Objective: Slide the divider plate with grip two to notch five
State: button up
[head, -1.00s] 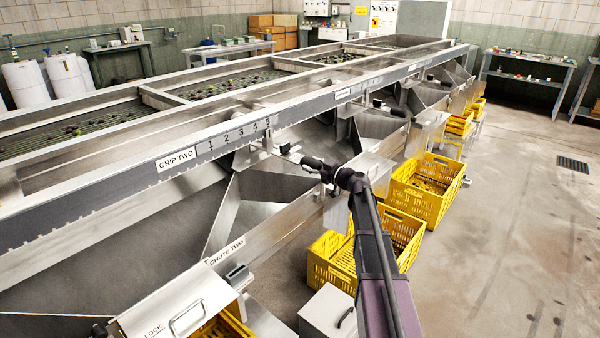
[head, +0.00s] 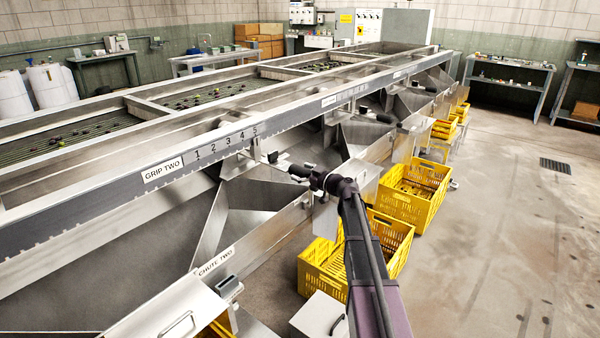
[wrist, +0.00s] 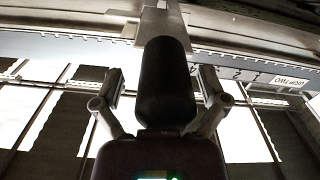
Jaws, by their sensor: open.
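The black grip handle (head: 298,171) sticks out from a metal bracket (head: 258,149) on the long scale rail. In the head view the bracket stands just below the number 5, on the strip labelled GRIP TWO (head: 163,170). In the wrist view the thick dark handle (wrist: 165,85) lies between the two fingers of my gripper (wrist: 160,98), with a gap on each side. My gripper, also in the head view (head: 322,181), is open around the handle's outer end. The handle hides part of the scale; 4 and 2 show beside it. The divider plate cannot be clearly made out.
Sloping metal chutes, one marked CHUTE TWO (head: 215,262), lie below the rail. Yellow crates (head: 413,190) stand on the floor under and beside my arm. A grey box (head: 318,315) is at the front. The floor at right is open.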

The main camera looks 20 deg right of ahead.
jog(key=v, duration=1.2)
dwell(0.4)
jog(key=s+a+f+m+g+h, duration=0.1)
jog(key=s+a+f+g, duration=0.4)
jog(key=a, duration=0.3)
jog(key=s+a+f+m+g+h, duration=0.1)
jog(key=s+a+f+g, duration=0.3)
jog(key=s+a+f, duration=0.3)
jog(key=s+a+f+m+g+h, duration=0.1)
jog(key=s+f+m+g+h, duration=0.25)
jog(key=s, duration=0.35)
jog(key=s+a+f+m+g+h, duration=0.1)
jog(key=s+f+m+g+h, duration=0.1)
jog(key=s+m+h, duration=0.45)
notch_tip(320, 180, up, 23)
jog(key=s+n+y+p, duration=0.1)
jog(key=n+p, duration=0.1)
jog(key=p, duration=2.1)
jog(key=shift+n+p, duration=0.3)
jog(key=shift+p, duration=0.1)
jog(key=shift+s+a+f, duration=0.15)
